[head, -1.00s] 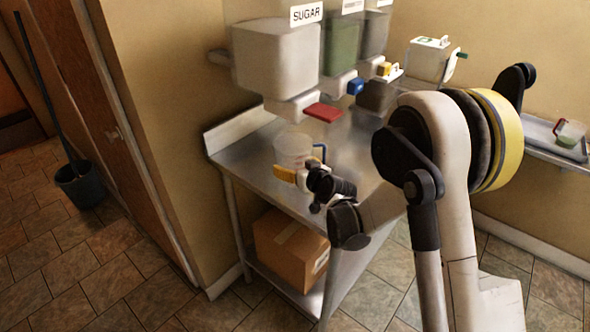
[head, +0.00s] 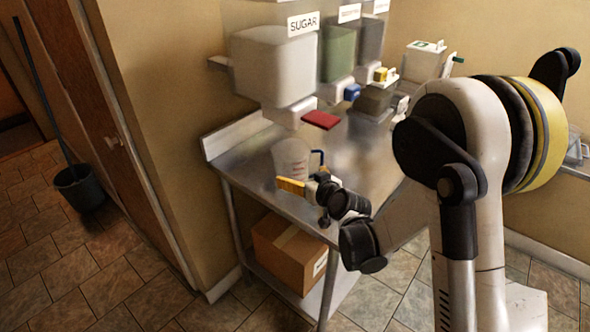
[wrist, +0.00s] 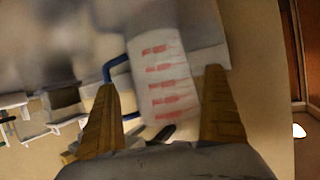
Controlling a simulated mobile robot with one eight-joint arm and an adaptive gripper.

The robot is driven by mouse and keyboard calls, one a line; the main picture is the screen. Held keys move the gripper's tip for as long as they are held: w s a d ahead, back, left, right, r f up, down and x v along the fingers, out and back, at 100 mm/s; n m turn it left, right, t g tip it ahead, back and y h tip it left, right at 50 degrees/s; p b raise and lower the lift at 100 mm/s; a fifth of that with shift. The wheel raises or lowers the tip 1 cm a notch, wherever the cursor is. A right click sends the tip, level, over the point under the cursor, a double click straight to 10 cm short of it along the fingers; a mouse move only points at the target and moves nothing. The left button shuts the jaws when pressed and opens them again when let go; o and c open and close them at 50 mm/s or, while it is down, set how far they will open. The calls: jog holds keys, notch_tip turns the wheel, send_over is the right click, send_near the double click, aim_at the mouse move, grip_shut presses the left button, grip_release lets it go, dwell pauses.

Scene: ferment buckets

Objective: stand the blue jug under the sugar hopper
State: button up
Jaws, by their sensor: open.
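The blue jug (head: 290,158) is a clear jug with a blue handle, upright on the steel table near its front left. In the wrist view the jug (wrist: 165,85) shows red marks. The sugar hopper (head: 275,68) is a pale bin with a SUGAR label and a red lever (head: 321,119); its spout is above and behind the jug in the picture. I cannot tell whether the jug is directly under it. My gripper (head: 291,186) is open at the jug's near side. In the wrist view its fingers (wrist: 160,82) are apart, with the jug between or just beyond them.
Hoppers with a blue lever (head: 352,91) and a yellow lever (head: 380,74) stand to the right. The steel table (head: 240,150) has bare room left of the jug. A cardboard box (head: 288,255) sits on its lower shelf. A bucket with a mop (head: 80,188) stands on the floor.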

jog(key=s+d+r+m+g+h, duration=0.1)
jog(key=s+d+r, duration=0.4)
jog(key=s, duration=0.2)
jog(key=s+d+r+m+g+h, duration=0.1)
jog(key=s+d+r+g, duration=0.1)
jog(key=s+d+r, duration=0.35)
jog(key=s+d+m+h, duration=0.1)
jog(key=s+d, duration=0.1)
jog(key=s, duration=0.5)
jog(key=s+d+r+g+h, duration=0.1)
jog(key=s+d, duration=0.2)
jog(key=s, duration=0.3)
jog(key=s+d+m+g+h, duration=0.1)
jog(key=s+d+h, duration=0.1)
jog(key=s, duration=0.5)
jog(key=shift+s+d+r+m+p, duration=0.15)
jog(key=shift+s+d+m+p, duration=0.25)
jog(key=shift+d, duration=0.2)
jog(key=shift+w, duration=0.1)
